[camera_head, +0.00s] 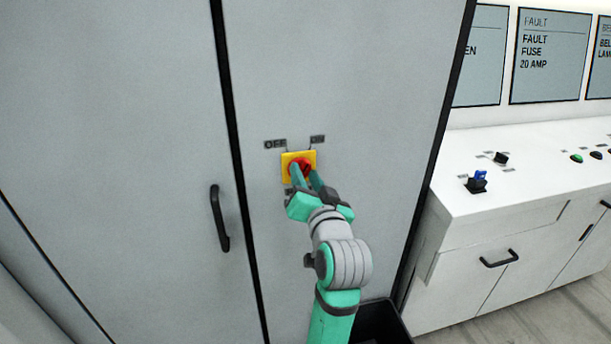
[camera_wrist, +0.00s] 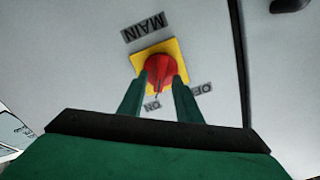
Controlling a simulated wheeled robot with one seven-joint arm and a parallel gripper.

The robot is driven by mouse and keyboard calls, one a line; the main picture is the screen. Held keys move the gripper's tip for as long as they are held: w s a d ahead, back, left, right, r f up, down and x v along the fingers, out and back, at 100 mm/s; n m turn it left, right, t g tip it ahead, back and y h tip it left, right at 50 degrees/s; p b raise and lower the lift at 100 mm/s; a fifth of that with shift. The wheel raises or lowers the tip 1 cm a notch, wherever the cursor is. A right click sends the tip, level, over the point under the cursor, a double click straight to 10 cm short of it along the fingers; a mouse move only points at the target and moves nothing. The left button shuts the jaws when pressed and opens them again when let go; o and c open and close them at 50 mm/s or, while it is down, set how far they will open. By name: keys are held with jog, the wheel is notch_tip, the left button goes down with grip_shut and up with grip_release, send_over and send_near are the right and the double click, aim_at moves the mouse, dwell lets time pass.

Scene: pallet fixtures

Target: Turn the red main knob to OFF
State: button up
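The red main knob (camera_head: 301,167) sits on a yellow square plate (camera_head: 286,173) on the grey cabinet door. OFF is at the plate's upper left and ON at its upper right. The wrist view shows the red knob (camera_wrist: 160,70) upside down, with MAIN above, ON below left and OFF below right. A thin dark mark on the knob points down, near ON. My gripper (camera_head: 306,178) is at the knob. In the wrist view my gripper (camera_wrist: 159,88) has its green fingers apart, one on each side of the knob. Whether they touch it is unclear.
A black door handle (camera_head: 220,218) is left of the knob, past a dark seam. A white console (camera_head: 535,165) with a blue switch (camera_head: 477,181), a black knob (camera_head: 501,158) and buttons stands at the right. A dark bin (camera_head: 385,325) is on the floor below.

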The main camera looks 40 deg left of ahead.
jog(key=shift+w+a, duration=0.2)
grip_shut()
dwell(0.3)
jog(key=n, duration=1.1)
jog(key=shift+s+a+n, duration=0.25)
jog(key=shift+s+n, duration=0.05)
jog(key=shift+s, duration=0.05)
jog(key=shift+n, duration=0.3)
